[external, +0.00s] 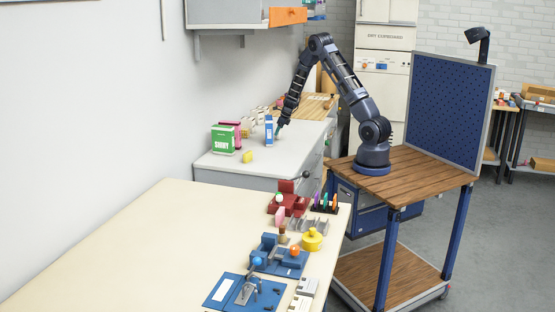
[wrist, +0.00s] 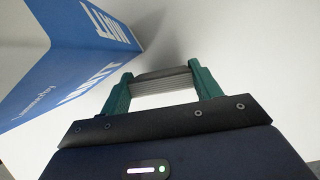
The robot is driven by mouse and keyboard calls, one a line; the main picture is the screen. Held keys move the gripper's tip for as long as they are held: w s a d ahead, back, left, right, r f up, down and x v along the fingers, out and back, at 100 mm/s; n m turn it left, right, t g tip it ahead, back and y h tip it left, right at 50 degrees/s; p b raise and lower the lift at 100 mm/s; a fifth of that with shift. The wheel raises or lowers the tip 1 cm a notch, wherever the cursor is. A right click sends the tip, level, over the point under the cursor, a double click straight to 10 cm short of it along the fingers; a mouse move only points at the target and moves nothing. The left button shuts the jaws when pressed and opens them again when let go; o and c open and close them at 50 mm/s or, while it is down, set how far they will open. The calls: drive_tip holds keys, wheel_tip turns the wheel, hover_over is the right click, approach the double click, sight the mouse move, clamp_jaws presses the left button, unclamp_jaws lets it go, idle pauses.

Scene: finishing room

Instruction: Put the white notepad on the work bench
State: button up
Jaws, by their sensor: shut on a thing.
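My gripper (external: 279,128) is low over the grey counter (external: 222,168), just right of a blue-and-white box (external: 268,131). In the wrist view my green fingers (wrist: 160,92) are shut on a small pale, ribbed thing with a darker grey top edge (wrist: 162,74). It fits the white notepad seen edge-on, but I cannot tell for certain. In the external view it is too small to make out. I cannot tell whether it touches the counter. A long cream-topped bench (external: 130,245), which looks like the work bench, stands in the foreground.
The blue box (wrist: 75,55) stands close on the left in the wrist view.

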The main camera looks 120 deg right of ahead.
wheel_tip(320, 180, up, 19)
drive_tip(key=shift+f, duration=0.15)
